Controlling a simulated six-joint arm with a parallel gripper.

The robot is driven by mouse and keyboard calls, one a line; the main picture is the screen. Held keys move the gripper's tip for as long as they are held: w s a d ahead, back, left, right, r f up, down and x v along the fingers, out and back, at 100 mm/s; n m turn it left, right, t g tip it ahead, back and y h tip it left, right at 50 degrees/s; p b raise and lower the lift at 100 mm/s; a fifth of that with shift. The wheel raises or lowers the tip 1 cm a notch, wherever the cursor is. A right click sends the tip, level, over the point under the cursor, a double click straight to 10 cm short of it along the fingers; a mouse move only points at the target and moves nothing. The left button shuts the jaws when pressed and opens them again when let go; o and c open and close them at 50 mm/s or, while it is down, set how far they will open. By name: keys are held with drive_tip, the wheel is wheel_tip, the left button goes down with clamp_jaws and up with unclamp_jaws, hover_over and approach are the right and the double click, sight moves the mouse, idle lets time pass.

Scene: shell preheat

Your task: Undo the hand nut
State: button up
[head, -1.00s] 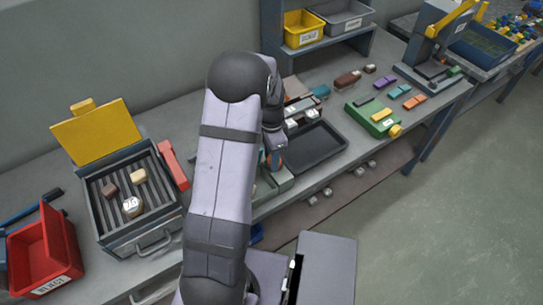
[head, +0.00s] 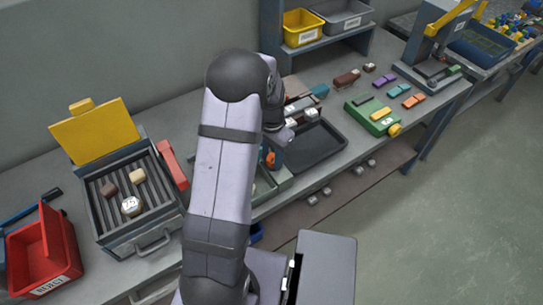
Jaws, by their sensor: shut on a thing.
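My gripper (head: 265,152) is mostly hidden behind my own forearm, low over the bench near the middle of the picture. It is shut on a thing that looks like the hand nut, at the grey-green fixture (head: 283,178). A small orange part (head: 270,159) shows there beside the wrist; I cannot tell whether it is the nut itself. The nut's shape and the fingertips cannot be made out.
A black tray (head: 335,158) lies right of the fixture. A grill box (head: 152,233) with an open yellow lid (head: 98,133) and several pieces stands left, beside a red reject bin (head: 72,265). A green block (head: 362,118) and several small coloured pieces lie at right.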

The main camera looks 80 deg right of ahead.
sight(272, 160)
drive_tip(key=o, duration=1.1)
drive_tip(key=shift+c, duration=0.2)
drive_tip(key=shift+r+b, duration=1.05)
drive_tip(key=shift+r, duration=2.7)
